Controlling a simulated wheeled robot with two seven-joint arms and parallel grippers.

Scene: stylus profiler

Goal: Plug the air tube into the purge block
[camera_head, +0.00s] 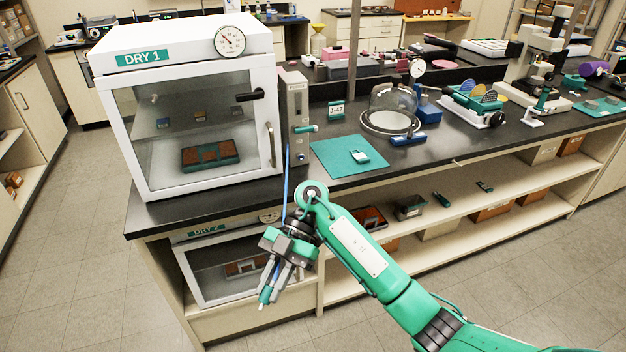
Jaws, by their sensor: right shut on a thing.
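The purge block (295,115) appears to be the tall grey unit on the bench just right of the white dry cabinet. A thin blue air tube (286,178) hangs from the block's lower front, over the bench edge, and passes behind my right gripper's wrist. My right gripper (275,284) points down in front of the bench, well below the block. It is shut on the air tube, whose blue length and teal end (265,295) show at the fingertips. The fingers hide part of the tube. My left gripper is out of view.
The dry cabinet (192,45) stands left of the block, its door closed. A teal mat (335,163) with a small pale item (360,157) lies to the right. A glass bell jar (393,100) stands beyond. The bench's front edge and lower cabinet are close behind my gripper.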

